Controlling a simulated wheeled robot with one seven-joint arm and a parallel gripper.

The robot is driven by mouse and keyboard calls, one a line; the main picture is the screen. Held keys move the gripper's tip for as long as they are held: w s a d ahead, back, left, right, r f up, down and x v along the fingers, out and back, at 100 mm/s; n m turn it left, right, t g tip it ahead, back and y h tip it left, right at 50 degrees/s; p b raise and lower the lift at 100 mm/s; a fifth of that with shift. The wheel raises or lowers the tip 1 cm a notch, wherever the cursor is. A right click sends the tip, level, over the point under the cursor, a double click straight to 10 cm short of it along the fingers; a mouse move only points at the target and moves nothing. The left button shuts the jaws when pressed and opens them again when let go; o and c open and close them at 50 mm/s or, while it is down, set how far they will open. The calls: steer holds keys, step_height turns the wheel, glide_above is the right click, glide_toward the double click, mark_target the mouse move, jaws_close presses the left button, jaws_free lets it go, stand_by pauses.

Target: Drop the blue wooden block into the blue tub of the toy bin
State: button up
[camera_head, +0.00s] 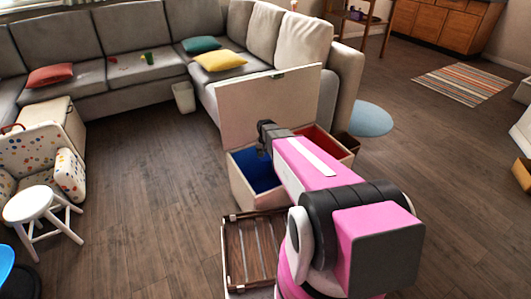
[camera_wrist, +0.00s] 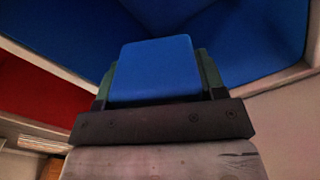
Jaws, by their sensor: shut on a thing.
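The blue wooden block (camera_wrist: 154,68) is held between the two fingers of my gripper (camera_wrist: 157,80) in the wrist view. The blue tub (camera_wrist: 245,38) fills the view behind the block. In the head view the toy bin (camera_head: 239,190) stands open, with its blue tub (camera_head: 260,177) on the left and its red tub (camera_head: 318,139) on the right. My gripper (camera_head: 263,150) is over the blue tub there, and the block cannot be made out in that view. The wrist view also shows the red tub (camera_wrist: 40,92) at the left.
The raised white lid (camera_head: 268,105) stands upright behind the tubs. A slatted wooden crate (camera_head: 253,250) is in front of the bin. A white stool (camera_head: 38,207) and a spotted armchair (camera_head: 35,160) are at the left. The floor between them and the bin is clear.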

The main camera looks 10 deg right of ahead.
mark_target(265, 159)
steer(key=shift+f, duration=1.85)
steer(key=o, duration=1)
step_height(265, 159, up, 11)
steer(key=shift+f, duration=0.1)
